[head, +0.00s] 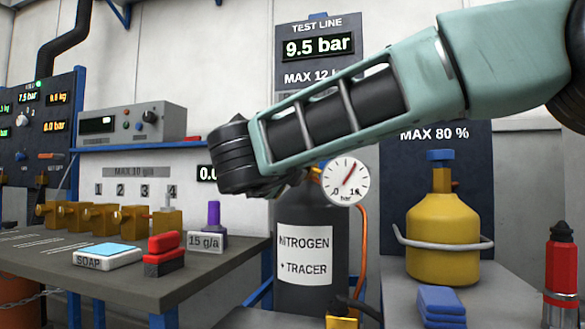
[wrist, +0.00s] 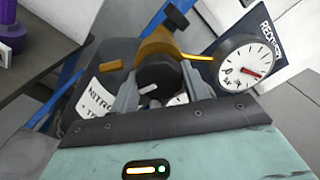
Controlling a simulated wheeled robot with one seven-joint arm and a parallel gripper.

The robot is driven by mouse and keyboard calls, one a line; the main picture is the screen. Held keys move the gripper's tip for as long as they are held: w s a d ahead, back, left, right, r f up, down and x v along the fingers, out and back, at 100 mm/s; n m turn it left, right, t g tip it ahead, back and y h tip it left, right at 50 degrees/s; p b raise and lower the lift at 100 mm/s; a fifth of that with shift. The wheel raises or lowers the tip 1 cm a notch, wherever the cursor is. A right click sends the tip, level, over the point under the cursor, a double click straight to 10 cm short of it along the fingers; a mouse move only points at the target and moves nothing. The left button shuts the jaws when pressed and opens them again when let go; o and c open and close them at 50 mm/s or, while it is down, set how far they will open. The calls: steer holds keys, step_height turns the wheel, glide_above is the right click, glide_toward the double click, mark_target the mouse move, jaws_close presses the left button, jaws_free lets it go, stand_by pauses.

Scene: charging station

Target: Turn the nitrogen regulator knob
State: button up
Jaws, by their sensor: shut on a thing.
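The nitrogen regulator knob (wrist: 158,76) is black with a white mark and sits on a brass body (wrist: 178,46) in the wrist view. My gripper (wrist: 160,90) has one grey finger on each side of the knob and is shut on it. In the head view my gripper (head: 282,187) is at the top of the dark nitrogen cylinder (head: 310,215), and the knob is hidden behind it. The white round gauge (head: 345,181) beside it has a red needle pointing up and right. The gauge also shows in the wrist view (wrist: 244,66).
The test line display (head: 318,46) reads 9.5 bar, with a MAX 12 label below. An orange hose (head: 361,245) runs down from the gauge. A yellow cylinder (head: 441,235) stands to the right. A bench (head: 130,285) with valves, soap and small blocks is to the left.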

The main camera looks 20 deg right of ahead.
steer(key=o, duration=1)
steer(key=p+v, duration=0.2)
steer(key=v, duration=1.5)
steer(key=shift+s+a, duration=0.15)
